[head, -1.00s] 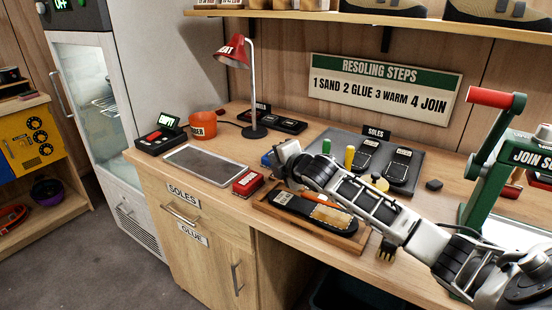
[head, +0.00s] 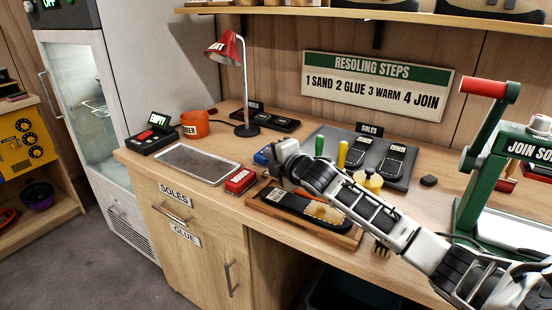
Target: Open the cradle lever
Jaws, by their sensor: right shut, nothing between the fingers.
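The low wooden cradle (head: 296,228) lies near the bench's front edge. It holds a dark shoe sole (head: 288,204) with a tan patch (head: 326,213). A small orange bar, perhaps the lever, shows only partly beside my arm above the sole; I cannot tell its position. My right arm reaches in from the right, across the cradle's back side. My right gripper (head: 272,158) is at its far end, behind the cradle near a blue item. It is shut and empty, its fingertips mostly hidden. My left gripper is out of view.
A green press (head: 484,150) with a red handle stands at right. A red box (head: 240,181) and grey pad (head: 197,165) lie left of the cradle. A sole tray (head: 412,166), bottles and red lamp (head: 226,47) stand behind. Open floor lies at left.

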